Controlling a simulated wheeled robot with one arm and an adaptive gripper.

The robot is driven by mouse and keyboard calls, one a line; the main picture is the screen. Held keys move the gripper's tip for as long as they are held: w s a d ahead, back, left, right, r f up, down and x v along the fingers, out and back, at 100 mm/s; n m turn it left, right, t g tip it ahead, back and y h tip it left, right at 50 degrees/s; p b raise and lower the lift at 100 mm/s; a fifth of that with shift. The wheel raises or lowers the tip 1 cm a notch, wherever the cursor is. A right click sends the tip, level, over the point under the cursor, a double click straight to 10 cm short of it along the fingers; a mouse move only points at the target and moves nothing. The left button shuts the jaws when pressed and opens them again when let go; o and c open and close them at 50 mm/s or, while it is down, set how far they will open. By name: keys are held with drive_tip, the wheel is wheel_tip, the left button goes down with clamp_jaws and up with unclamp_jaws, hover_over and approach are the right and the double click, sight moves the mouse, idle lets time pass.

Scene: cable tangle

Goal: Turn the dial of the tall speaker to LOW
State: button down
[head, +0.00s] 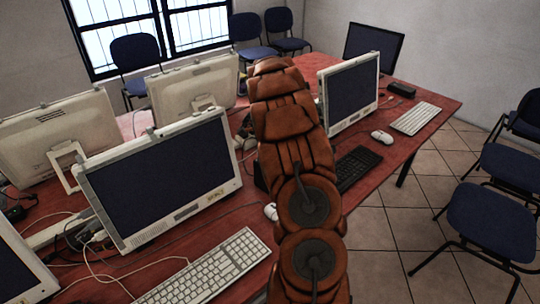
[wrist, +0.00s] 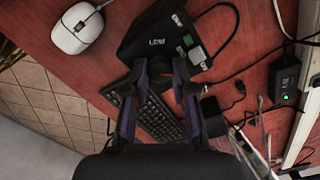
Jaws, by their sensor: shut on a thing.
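The tall speaker (wrist: 138,38) is a black box in the upper middle of the wrist view, with a white "LOW" label on the face toward me. More small white labels and a green patch lie along its right side, too small to read. My gripper (wrist: 160,72) is at the near side of the speaker, its two fingers closed in on a dark part between them, which I take for the dial. The fingers hide most of the dial, so I cannot tell where it points. In the head view my arm covers the gripper and most of the speaker.
A white mouse (wrist: 78,28) lies left of the speaker, near the table edge. A black keyboard (wrist: 158,117) is beneath the fingers. Loose cables and a black adapter (wrist: 285,82) with a green light lie to the right. Monitors (head: 160,178) (head: 350,95) stand either side of my arm.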

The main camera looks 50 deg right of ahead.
drive_tip(key=c, duration=0.9)
unclamp_jaws()
drive_tip(key=shift+r+p, duration=0.1)
drive_tip(key=shift+p, duration=0.2)
drive_tip(key=shift+r+m+p, duration=0.15)
drive_tip(key=shift+m+p, duration=0.75)
drive_tip(key=shift+p, duration=0.2)
drive_tip(key=m+p, duration=0.1)
drive_tip(key=p, duration=0.2)
drive_tip(key=shift+m, duration=0.4)
drive_tip(key=shift+f+m+p, duration=0.2)
drive_tip(key=shift+m+p, duration=0.5)
drive_tip(key=shift+p, duration=0.65)
